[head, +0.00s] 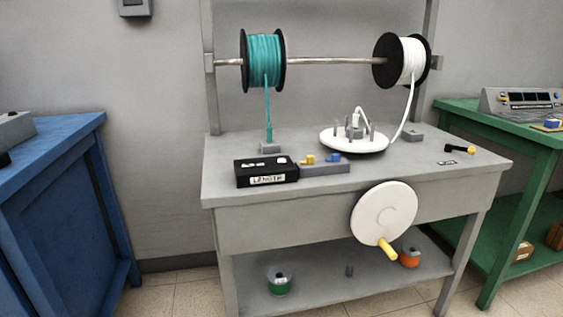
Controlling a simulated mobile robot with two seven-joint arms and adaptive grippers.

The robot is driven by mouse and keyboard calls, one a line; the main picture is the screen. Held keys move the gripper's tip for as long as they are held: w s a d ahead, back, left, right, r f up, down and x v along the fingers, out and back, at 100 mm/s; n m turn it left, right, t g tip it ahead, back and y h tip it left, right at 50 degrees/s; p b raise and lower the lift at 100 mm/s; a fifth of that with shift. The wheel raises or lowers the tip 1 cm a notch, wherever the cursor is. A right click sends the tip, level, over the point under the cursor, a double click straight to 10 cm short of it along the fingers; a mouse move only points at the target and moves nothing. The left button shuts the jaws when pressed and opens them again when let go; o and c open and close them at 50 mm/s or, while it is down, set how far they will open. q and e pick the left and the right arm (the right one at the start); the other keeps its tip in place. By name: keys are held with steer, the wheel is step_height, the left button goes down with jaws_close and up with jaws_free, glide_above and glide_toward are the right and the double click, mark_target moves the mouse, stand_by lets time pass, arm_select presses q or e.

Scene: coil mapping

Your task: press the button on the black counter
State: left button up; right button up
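The black counter (240,177) is a low box on the front left of the grey workbench, with a white label reading something like "LENGTH" on its front. Small pale marks show on its top face; I cannot tell which of them is the button.
A grey block (325,169) with yellow and blue parts adjoins the counter on the right. Behind are a teal spool (264,60), a white spool (412,60) and a white turntable (340,145). A white crank wheel (385,208) sticks out in front. A blue table (60,150) stands left.

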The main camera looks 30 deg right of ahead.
jaws_close()
stand_by(1.2)
